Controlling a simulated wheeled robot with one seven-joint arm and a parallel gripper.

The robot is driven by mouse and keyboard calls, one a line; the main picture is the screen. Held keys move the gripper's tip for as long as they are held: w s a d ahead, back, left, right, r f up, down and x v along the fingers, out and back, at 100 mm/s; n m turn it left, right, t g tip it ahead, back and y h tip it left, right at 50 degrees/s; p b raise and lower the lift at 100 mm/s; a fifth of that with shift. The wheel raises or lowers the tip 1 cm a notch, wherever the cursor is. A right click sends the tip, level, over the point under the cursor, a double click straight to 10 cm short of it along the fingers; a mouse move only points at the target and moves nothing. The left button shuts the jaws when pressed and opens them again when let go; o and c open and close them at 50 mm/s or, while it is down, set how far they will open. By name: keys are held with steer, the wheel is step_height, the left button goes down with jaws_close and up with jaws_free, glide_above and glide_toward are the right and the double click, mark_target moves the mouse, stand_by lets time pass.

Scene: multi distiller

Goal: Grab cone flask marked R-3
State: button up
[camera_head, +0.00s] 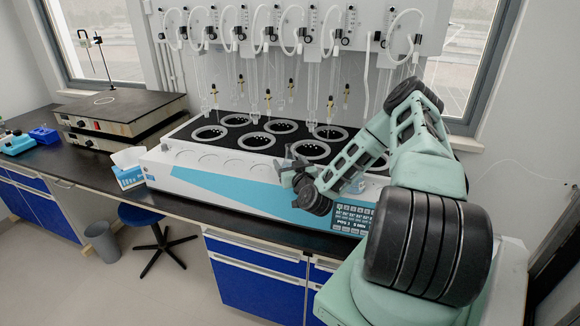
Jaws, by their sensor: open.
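My arm reaches in from the right over the front of the white and blue multi-place distiller (240,190). My gripper (287,171) is at the distiller's front edge, near the front row of ring-shaped wells. It is small and partly merged with the wrist in this view; its jaws are open and no object shows between them. A pale, glassy shape (355,184) shows beside my forearm above the control screen; I cannot tell whether it is a flask. No R-3 marking is readable, and my arm hides the right end of the distiller top.
Glass tubes and looped hoses (290,30) hang above the wells from a wall panel. A tissue box (128,170) stands left of the distiller. Hotplate units (120,110) stand farther left on the dark bench. A stool (155,235) and bin (101,240) stand on the floor.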

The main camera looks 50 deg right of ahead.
steer(key=c, duration=1.1)
steer(key=shift+c, duration=0.2)
steer(key=shift+r, duration=0.1)
